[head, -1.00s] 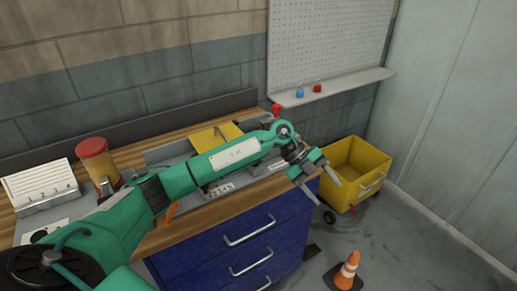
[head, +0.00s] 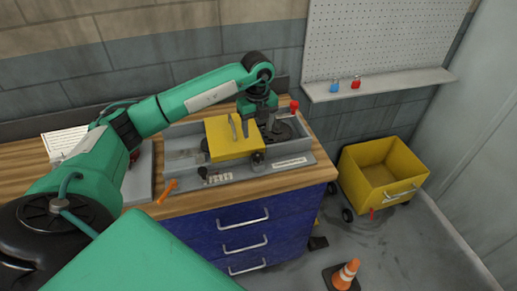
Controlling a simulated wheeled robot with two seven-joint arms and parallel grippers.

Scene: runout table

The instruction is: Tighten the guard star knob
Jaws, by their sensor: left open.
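The yellow guard (head: 222,146) sits on a grey machine bed on the workbench, with an upright metal handle on top. A dark round knob (head: 257,158) shows at its front right corner; it looks like the star knob, but its lobes are too small to make out. My left gripper (head: 270,132) points down just right of the guard, above a dark round disc (head: 284,131). It is open, behind and to the right of the knob and apart from it. The fingertips are small and dark against the disc. My right gripper is out of view.
An orange lever (head: 167,190) stands at the bed's front left, and a red knob (head: 294,105) at its back right. A yellow cart (head: 383,175) and an orange cone (head: 346,274) stand on the floor at right. Blue drawers (head: 240,235) are below the worktop.

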